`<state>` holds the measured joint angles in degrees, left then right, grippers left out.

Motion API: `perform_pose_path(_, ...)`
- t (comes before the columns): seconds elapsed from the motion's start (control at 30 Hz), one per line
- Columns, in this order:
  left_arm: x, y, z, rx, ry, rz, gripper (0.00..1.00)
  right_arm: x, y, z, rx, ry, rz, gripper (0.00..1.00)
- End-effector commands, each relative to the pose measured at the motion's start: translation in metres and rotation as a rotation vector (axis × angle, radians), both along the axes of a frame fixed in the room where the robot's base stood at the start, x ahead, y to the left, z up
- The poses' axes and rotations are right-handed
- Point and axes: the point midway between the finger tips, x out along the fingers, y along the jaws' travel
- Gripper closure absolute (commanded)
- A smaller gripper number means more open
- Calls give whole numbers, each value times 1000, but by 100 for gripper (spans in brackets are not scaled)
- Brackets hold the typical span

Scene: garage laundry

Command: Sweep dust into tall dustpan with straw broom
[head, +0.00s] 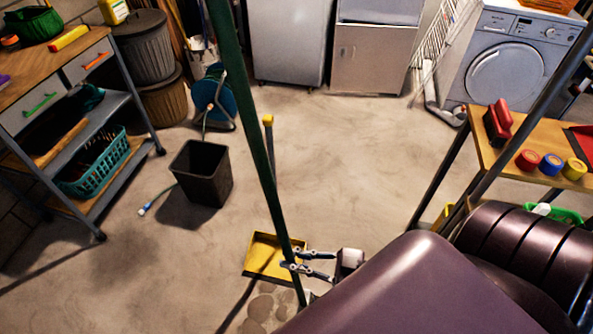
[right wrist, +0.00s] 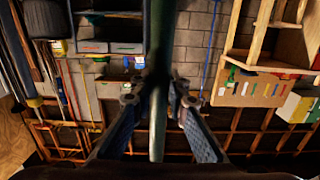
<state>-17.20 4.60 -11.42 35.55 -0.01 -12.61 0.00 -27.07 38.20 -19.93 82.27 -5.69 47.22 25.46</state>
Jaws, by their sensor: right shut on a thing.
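My right gripper (head: 293,260) is shut on the long dark green handle (head: 236,90), taken to be the straw broom's. The handle stands tilted and runs out of the top of the head view. In the right wrist view the handle (right wrist: 159,60) passes between the two fingers (right wrist: 158,92). The broom's straw end is not visible. The yellow dustpan (head: 262,249) lies on the floor just left of my right gripper, partly behind the handle. Its yellow grip end (head: 268,120) stands up farther back. Dark dust patches (head: 261,306) lie below the dustpan. My left gripper is not in view.
A black bin (head: 201,172) and hose reel (head: 213,98) stand on the floor behind left. A shelf cart with a teal basket (head: 92,168) is at left. A wooden table (head: 508,160) is at right, a washing machine (head: 515,62) behind it. The middle floor is clear.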

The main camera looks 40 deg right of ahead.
Motion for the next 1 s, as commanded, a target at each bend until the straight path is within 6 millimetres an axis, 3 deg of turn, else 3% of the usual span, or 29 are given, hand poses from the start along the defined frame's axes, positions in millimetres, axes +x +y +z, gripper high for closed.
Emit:
perform_pose_path(0.2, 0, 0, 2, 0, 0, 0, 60, 23, 20, 4, 7, -8, 0, 100)
perform_pose_path(1.0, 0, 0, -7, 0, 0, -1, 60, 79, 61, 0, 5, -7, 1, 100)
